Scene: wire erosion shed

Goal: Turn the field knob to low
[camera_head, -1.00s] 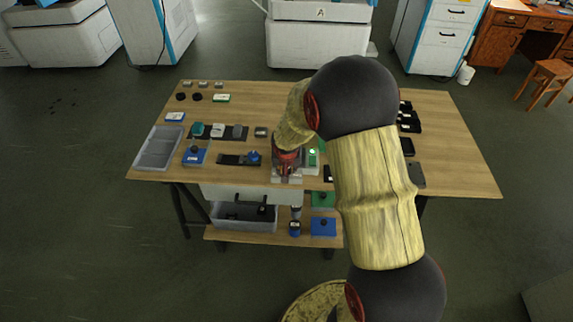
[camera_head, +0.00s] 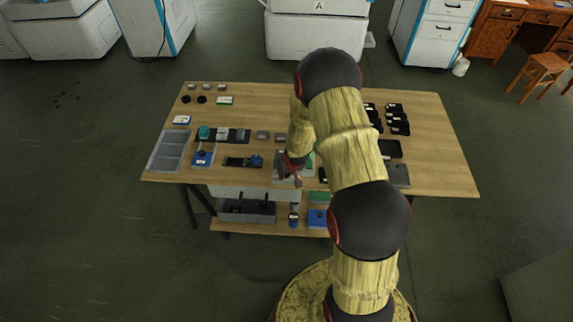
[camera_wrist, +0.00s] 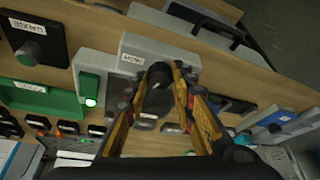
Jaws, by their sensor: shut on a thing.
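In the wrist view a black knob (camera_wrist: 157,92) sits on a pale grey box (camera_wrist: 188,62) with a small white label (camera_wrist: 132,60), seen upside down and too small to read surely. My gripper (camera_wrist: 159,80) has its fingers on both sides of the knob and is shut on it. The knob's pointer and setting cannot be made out. In the head view my gripper (camera_head: 291,170) is at the table's front edge, over the grey box (camera_head: 279,169); the knob is hidden there.
The wooden table (camera_head: 250,100) holds several small parts and a grey tray (camera_head: 167,151) at left.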

